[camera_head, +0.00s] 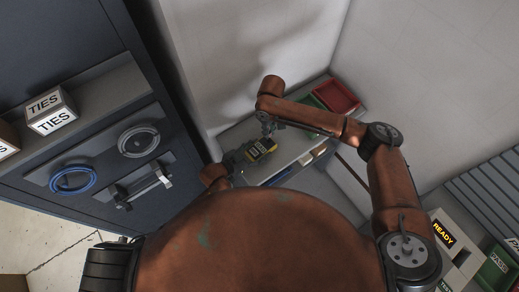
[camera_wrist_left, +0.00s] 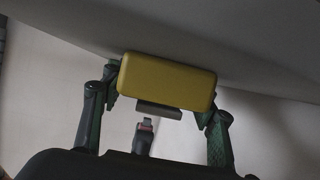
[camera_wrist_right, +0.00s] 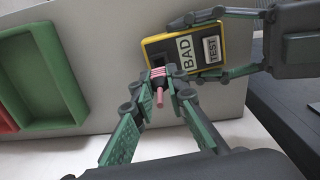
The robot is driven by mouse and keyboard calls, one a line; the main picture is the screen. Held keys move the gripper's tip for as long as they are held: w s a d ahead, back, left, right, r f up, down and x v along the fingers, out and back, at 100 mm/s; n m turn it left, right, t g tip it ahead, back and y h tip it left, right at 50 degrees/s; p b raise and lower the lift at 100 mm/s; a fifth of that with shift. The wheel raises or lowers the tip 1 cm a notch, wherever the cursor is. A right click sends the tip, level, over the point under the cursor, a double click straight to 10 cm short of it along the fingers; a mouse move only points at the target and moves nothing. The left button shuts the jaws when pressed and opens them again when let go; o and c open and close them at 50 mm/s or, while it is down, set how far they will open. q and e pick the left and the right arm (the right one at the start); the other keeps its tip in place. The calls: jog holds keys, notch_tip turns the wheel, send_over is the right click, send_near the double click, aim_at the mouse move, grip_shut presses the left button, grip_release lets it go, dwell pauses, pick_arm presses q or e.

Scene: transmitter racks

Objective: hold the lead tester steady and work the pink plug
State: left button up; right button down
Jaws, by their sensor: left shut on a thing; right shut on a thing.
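The lead tester (camera_head: 262,148) is a yellow and black box above the shelf. In the right wrist view its face (camera_wrist_right: 172,53) carries a white panel reading BAD and a TEST label. My left gripper (camera_wrist_right: 226,45) is shut on the tester, one finger along each long side; its yellow back (camera_wrist_left: 168,82) fills the left wrist view's middle. My right gripper (camera_wrist_right: 160,80) is shut on the pink plug (camera_wrist_right: 158,95), right at the tester's lower edge near a dark recess. The fingertips hide the plug's front, so I cannot tell whether it is seated.
A green tray (camera_wrist_right: 42,75) and a red tray (camera_head: 337,95) stand on the pale shelf (camera_head: 237,134) against the wall. A dark cabinet with TIES boxes (camera_head: 50,111) and coiled leads (camera_head: 73,179) is at left. A READY display (camera_head: 443,234) is at lower right.

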jog(key=shift+r, duration=1.05)
pick_arm(q)
jog(key=o, duration=1.4)
jog(key=v, duration=1.2)
jog(key=shift+a+y, duration=0.1)
jog(key=shift+y, duration=0.2)
